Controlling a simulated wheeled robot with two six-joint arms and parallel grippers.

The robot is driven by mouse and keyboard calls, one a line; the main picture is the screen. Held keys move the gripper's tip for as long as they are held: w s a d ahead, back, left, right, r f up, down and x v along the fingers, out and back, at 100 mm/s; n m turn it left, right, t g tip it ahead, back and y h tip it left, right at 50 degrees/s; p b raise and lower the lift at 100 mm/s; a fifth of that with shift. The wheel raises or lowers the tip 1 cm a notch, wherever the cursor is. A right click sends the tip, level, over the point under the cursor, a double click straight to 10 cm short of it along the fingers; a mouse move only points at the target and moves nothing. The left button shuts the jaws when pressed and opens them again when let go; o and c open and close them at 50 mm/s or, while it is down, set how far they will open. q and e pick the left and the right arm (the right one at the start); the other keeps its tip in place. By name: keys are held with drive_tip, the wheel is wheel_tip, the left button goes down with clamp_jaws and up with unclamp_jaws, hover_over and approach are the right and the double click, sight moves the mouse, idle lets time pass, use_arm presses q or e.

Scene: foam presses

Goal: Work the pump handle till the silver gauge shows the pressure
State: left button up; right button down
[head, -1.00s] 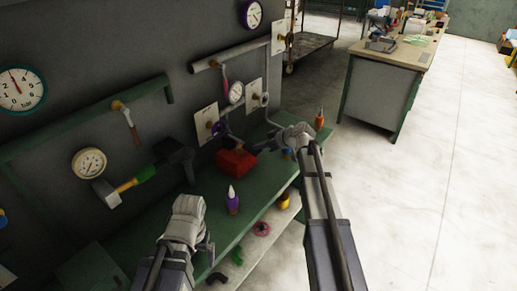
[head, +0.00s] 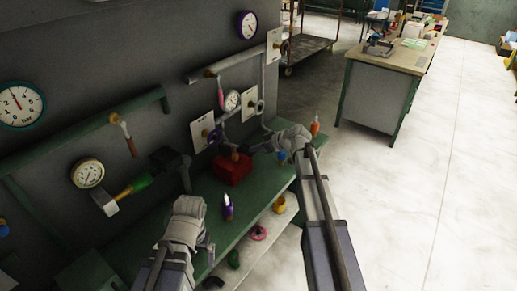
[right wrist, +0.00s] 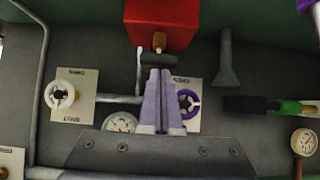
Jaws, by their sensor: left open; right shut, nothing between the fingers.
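A silver-rimmed gauge (head: 232,101) hangs on the wall between two valve plates; its reading is too small to make out. In the right wrist view the gauge (right wrist: 120,122) is partly hidden. A red box (head: 232,168) stands on the green bench below, with an orange-brown grip (right wrist: 159,42) by a black bar; I cannot tell if this is the pump handle. A black lever with a green grip (head: 138,184) is at the left. My right gripper (head: 245,151) is shut and empty close to the red box's grip. My left gripper (head: 208,246) is open above the bench's front.
Other gauges are teal-rimmed (head: 22,104), purple-rimmed (head: 246,24) and cream-faced (head: 88,173). A purple bottle (head: 228,208) stands on the bench (head: 205,190) and an orange one (head: 315,127) at its far end. A worktable (head: 375,90) is at the back; the floor at right is clear.

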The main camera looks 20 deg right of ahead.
drive_tip(key=p+v, duration=0.4)
drive_tip(key=v, duration=0.6)
drive_tip(key=shift+d+p, duration=0.15)
drive_tip(key=shift+p, duration=0.15)
drive_tip(key=shift+s+f, duration=0.15)
idle(0.5)
drive_tip(key=w+a+r+g+h+p, duration=0.2)
drive_tip(key=r+p, duration=0.6)
drive_tip(key=p, duration=0.4)
drive_tip(key=w+a, duration=0.1)
drive_tip(key=w, duration=0.1)
drive_tip(key=shift+w+r+g+p, duration=0.2)
drive_tip(key=shift+w+g+p, duration=0.1)
drive_tip(key=shift+p, duration=0.05)
drive_tip(key=shift+a, duration=0.15)
